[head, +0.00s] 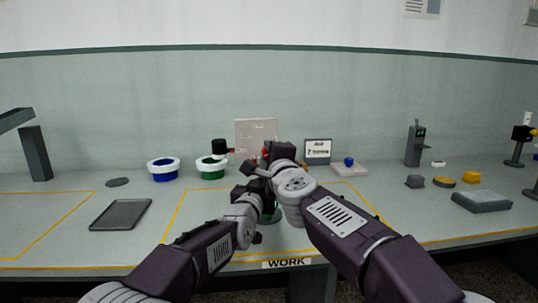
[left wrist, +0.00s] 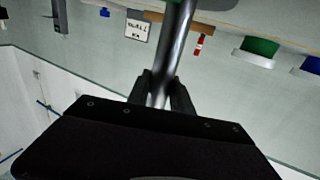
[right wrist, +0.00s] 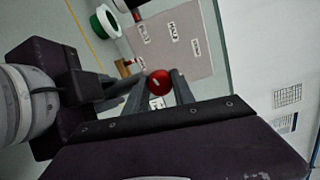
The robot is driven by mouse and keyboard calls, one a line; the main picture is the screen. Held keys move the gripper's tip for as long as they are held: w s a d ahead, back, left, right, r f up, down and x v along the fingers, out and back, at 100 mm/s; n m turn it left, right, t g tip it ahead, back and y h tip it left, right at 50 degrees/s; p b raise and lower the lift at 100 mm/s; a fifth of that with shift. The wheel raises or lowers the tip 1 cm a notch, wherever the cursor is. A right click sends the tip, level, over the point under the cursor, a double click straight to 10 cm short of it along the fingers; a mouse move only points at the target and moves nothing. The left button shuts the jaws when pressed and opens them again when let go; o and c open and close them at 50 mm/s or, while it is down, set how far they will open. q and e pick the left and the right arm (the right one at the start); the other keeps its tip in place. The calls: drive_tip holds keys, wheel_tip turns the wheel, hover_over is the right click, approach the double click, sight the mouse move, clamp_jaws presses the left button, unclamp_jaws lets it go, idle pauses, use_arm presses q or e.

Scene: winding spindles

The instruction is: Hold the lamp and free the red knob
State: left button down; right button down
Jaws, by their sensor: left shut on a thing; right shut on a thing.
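The lamp has a dark head (head: 219,147) that sticks out to the left in the head view. Its shiny metal post (left wrist: 176,50) shows in the left wrist view, with a green part at the top edge of that picture. My left gripper (left wrist: 164,92) is shut around this post. The round red knob (right wrist: 158,82) shows in the right wrist view, and my right gripper (right wrist: 162,90) is shut on it. In the head view only a bit of the red knob (head: 265,152) shows beside my right gripper. My arms hide most of the lamp's post and base there.
A white bin with a green band (head: 211,174) and one with a blue band (head: 163,175) stand at back left. A dark tray (head: 121,214) lies at left. A pale board (head: 256,134), a small sign (head: 317,151) and a blue ball on a plate (head: 349,161) stand behind.

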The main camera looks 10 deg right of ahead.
use_arm(q)
drive_tip(key=shift+f, duration=0.4)
use_arm(e)
drive_tip(key=n, duration=1.2)
drive_tip(key=shift+d+r, duration=0.2)
use_arm(q)
drive_tip(key=shift+w, duration=0.1)
use_arm(e)
drive_tip(key=shift+n, duration=0.4)
drive_tip(key=c, duration=1.1)
unclamp_jaws()
drive_tip(key=shift+o, duration=0.2)
drive_tip(key=shift+f, duration=0.1)
drive_tip(key=shift+a, duration=0.1)
drive_tip(key=s+d, duration=0.1)
drive_tip(key=s, duration=1.1)
drive_tip(key=shift+d, duration=0.15)
